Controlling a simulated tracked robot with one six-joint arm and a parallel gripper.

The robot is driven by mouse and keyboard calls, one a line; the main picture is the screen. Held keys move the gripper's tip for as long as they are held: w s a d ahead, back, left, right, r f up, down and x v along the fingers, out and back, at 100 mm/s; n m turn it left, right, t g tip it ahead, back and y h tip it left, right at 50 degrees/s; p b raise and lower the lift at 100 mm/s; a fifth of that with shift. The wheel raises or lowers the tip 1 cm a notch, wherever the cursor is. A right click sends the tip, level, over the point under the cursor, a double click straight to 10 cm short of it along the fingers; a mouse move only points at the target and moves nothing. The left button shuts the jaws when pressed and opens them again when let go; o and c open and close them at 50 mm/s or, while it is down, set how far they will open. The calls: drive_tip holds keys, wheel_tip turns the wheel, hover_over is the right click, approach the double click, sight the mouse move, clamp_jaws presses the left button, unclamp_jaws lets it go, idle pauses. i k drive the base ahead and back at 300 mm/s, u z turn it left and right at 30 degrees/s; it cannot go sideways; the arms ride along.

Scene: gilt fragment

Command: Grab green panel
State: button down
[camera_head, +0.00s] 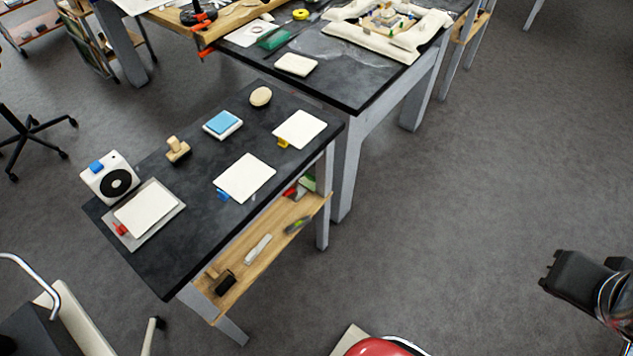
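A flat green piece (273,38) lies on a white sheet on the far dark-topped table, near its left side. Another small green piece (308,183) shows partly under the near table's top, at the far end of the wooden shelf. I cannot tell for sure which one is the green panel. A dark end of my arm, which appears to be my gripper (562,275), is at the right edge, over the floor and well apart from both green pieces. Its fingers cannot be made out clearly, and nothing is seen held.
The near dark table (165,268) holds white pads, a blue block, a stamp and a white device with a black disc (115,183). The wooden shelf (262,262) below holds small tools. A pale padded tray (388,32) lies on the far table. Grey floor (460,200) is clear at right.

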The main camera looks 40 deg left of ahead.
sight(307, 181)
drive_tip(key=z, duration=0.05)
drive_tip(key=i, duration=0.9)
drive_tip(key=u, duration=4.4)
